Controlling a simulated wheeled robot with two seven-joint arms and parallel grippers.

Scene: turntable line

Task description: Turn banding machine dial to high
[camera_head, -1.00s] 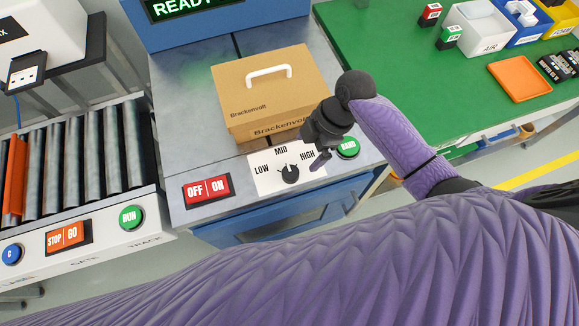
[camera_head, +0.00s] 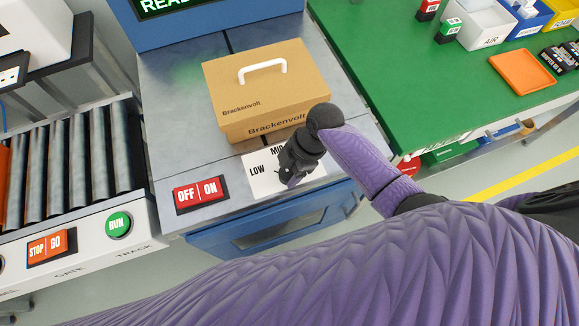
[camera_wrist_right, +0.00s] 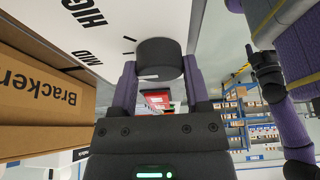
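The banding machine's dial (camera_wrist_right: 160,57) is a dark round knob with a white mark, seen in the right wrist view between my right gripper's fingers. My right gripper (camera_wrist_right: 160,75) has its two purple fingers apart, one on each side of the knob; I see no clear grip on it. In the head view, my right gripper (camera_head: 287,180) is down at the white dial panel (camera_head: 314,176) and hides most of the dial and the HIGH label. LOW and part of MID show there. HIGH and MID show in the wrist view.
A cardboard box (camera_head: 225,82) with a white handle sits on the machine just behind the panel. The red OFF/ON switch (camera_head: 198,194) is left of the dial. A roller track (camera_head: 78,160) stands at the left, a green table (camera_head: 400,70) at the right.

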